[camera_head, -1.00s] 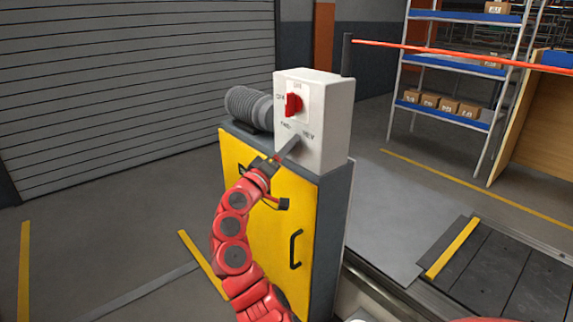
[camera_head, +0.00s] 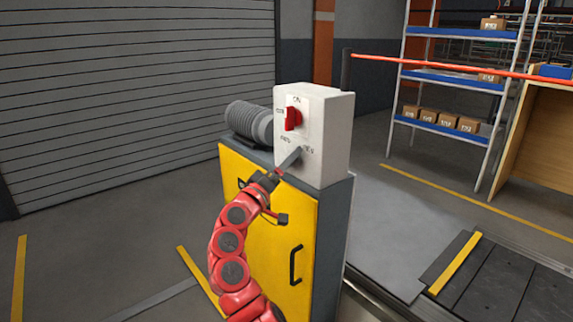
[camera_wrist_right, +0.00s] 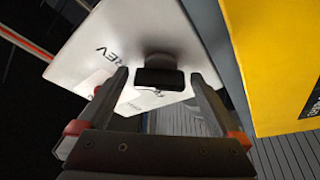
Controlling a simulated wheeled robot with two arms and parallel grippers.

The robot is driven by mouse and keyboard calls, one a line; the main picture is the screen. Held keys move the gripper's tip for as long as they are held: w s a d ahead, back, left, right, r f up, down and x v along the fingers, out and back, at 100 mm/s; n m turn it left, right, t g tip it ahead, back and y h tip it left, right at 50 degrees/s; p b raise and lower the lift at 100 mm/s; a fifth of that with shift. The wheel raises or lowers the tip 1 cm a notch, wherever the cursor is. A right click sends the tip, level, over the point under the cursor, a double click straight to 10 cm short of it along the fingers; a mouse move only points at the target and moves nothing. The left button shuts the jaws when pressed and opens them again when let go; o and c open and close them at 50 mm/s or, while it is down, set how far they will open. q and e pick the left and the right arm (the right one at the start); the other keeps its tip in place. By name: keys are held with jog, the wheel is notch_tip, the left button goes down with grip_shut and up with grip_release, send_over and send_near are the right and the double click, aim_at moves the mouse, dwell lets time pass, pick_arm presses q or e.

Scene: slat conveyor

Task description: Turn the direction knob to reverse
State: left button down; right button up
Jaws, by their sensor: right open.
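The control box (camera_head: 328,130) is white and stands on a yellow-fronted cabinet. My right gripper (camera_head: 291,158) reaches up to the lower part of its front face, by the FWD and REV labels. The direction knob (camera_wrist_right: 160,78) shows in the right wrist view as a dark block on a round base. My open right gripper (camera_wrist_right: 158,74) has one fingertip on either side of it, with gaps visible. The REV label is left of the knob in the wrist view. My left gripper is not in view.
A red switch (camera_head: 293,118) sits above on the same face, near an ON label. The yellow cabinet door (camera_head: 275,235) has a black handle (camera_head: 296,265). A grey ribbed motor (camera_head: 249,122) is behind the box. A dark slat conveyor (camera_head: 500,285) lies at the right.

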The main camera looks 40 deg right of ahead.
jog(key=p+v, duration=0.3)
jog(key=v, duration=1.4)
jog(key=shift+f, duration=0.2)
jog(key=shift+a, duration=0.15)
